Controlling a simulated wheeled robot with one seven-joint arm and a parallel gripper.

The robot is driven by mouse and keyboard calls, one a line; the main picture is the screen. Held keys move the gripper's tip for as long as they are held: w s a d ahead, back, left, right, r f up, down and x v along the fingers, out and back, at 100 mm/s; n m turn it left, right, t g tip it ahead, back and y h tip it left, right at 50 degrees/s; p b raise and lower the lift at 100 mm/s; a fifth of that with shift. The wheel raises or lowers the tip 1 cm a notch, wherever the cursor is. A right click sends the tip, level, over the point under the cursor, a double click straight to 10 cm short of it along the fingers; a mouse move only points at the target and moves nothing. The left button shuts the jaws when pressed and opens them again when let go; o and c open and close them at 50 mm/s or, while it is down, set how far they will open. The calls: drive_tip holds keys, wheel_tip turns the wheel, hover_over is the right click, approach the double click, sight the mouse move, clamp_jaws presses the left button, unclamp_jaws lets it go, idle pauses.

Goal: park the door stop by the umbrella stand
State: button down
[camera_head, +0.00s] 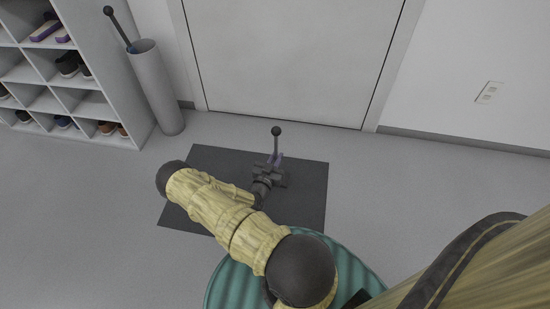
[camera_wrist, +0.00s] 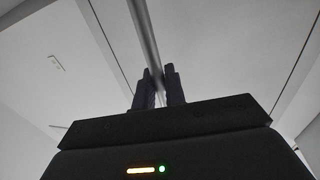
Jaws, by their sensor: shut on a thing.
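The door stop (camera_head: 276,140) is a thin grey rod with a dark ball on top. My gripper (camera_head: 274,161) is shut on its rod, over the dark mat in front of the door. In the wrist view the rod (camera_wrist: 144,35) runs up between the two dark fingers (camera_wrist: 159,80). The lower end of the door stop is hidden by my gripper, so I cannot tell whether it touches the mat. The umbrella stand (camera_head: 158,90) is a tall grey cylinder at the upper left. A dark ball-topped handle (camera_head: 116,25) sticks out of it.
A white shoe rack (camera_head: 130,138) with several shoes stands left of the umbrella stand. The dark mat (camera_head: 305,190) lies before the shut white door (camera_head: 290,60). Bare grey floor (camera_head: 120,185) is free left of the mat, in front of the stand and rack.

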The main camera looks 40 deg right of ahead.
drive_tip(key=shift+w+r, duration=0.1)
drive_tip(key=shift+r, duration=0.05)
drive_tip(key=w+a+r+n+t+y+p, duration=0.3)
drive_tip(key=a+r+n+y, duration=0.1)
drive_tip(key=a, duration=0.5)
drive_tip(key=w+a+r+n+t+y+p, duration=0.3)
drive_tip(key=a+r+y, duration=0.3)
drive_tip(key=a+r, duration=0.3)
drive_tip(key=w+a+r+n+t+y+p, duration=0.3)
drive_tip(key=w+a+r+n+y+p, duration=0.2)
drive_tip(key=a, duration=0.5)
drive_tip(key=shift+a+r+t+y, duration=0.3)
drive_tip(key=shift+r+y, duration=0.1)
drive_tip(key=shift+r, duration=0.3)
drive_tip(key=shift+s, duration=0.1)
